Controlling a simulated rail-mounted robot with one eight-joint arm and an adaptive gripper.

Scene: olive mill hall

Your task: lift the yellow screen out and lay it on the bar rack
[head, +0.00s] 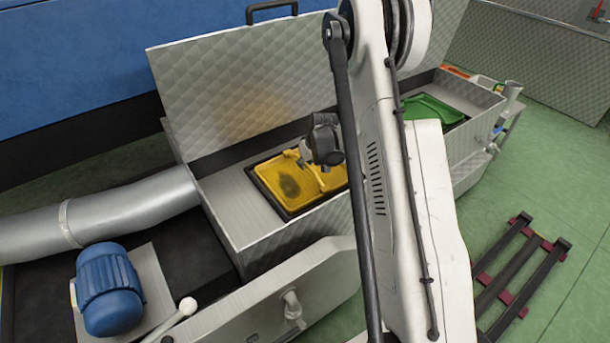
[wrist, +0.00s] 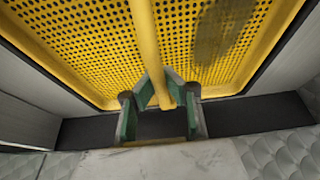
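The yellow screen (head: 285,185) is a perforated tray with a dark stain, lying flat in a black-rimmed opening in the metal housing. In the wrist view its perforated mesh (wrist: 100,45) fills the upper part, with a yellow handle bar (wrist: 146,40) running over it. My gripper (head: 318,168) is over the right part of the screen, at the handle. In the wrist view my gripper's green-padded fingers (wrist: 160,88) are on both sides of the bar. I cannot tell if they press on it. The bar rack (head: 518,270) is empty on the floor at the right, partly behind my arm.
The raised quilted lid (head: 235,80) stands behind the opening. A green screen (head: 435,108) lies in another opening, partly behind my arm. A blue motor (head: 108,290) and a silver pipe (head: 130,215) are at the left. Green floor (head: 560,180) is clear around the rack.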

